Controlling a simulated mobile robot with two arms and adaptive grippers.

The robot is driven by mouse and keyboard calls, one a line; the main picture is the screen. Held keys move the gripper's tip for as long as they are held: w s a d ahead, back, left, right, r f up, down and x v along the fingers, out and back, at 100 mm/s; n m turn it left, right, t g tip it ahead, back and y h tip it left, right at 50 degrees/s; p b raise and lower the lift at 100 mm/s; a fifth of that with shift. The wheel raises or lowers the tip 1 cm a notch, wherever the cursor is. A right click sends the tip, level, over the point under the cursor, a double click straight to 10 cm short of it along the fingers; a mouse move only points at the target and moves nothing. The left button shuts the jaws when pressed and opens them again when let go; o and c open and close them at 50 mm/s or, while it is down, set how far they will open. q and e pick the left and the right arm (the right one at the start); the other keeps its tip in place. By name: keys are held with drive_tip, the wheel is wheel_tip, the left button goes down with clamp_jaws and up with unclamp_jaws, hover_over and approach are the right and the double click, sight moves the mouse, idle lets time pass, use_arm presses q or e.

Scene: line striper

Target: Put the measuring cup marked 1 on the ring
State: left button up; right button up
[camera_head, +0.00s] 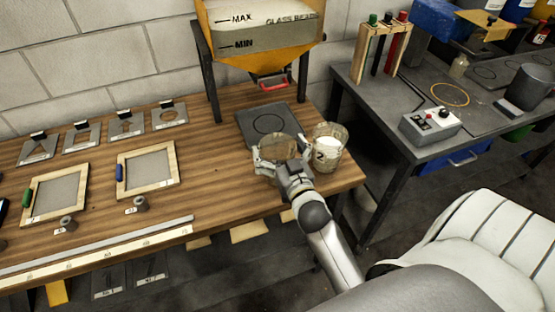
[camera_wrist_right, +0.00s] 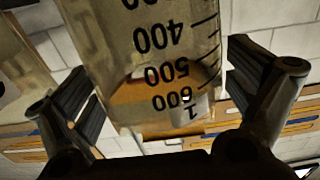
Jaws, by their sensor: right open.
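The clear measuring cup marked 1 (camera_head: 278,146) stands on the wooden table near its right end. In the right wrist view the cup (camera_wrist_right: 165,60) fills the middle, its scale numbers and the 1 upside down. My right gripper (camera_head: 281,160) is open, with one finger on each side of this cup. In the wrist view the fingers (camera_wrist_right: 165,95) show gaps to the cup wall. A yellow ring (camera_head: 450,83) is marked on the grey table at right. Another thin ring shows on the dark plate (camera_head: 246,124) behind the cup. My left gripper is not in view.
A cup marked 2 (camera_head: 329,157) with white contents stands just right of cup 1. A yellow hopper (camera_head: 262,50) on dark legs rises behind. A grey box with buttons (camera_head: 430,125) sits in front of the yellow ring. A gap separates the two tables.

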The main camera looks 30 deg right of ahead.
drive_tip(key=shift+w+d, duration=0.1)
drive_tip(key=shift+w, duration=0.2)
drive_tip(key=c, duration=1.1)
drive_tip(key=shift+r, duration=0.15)
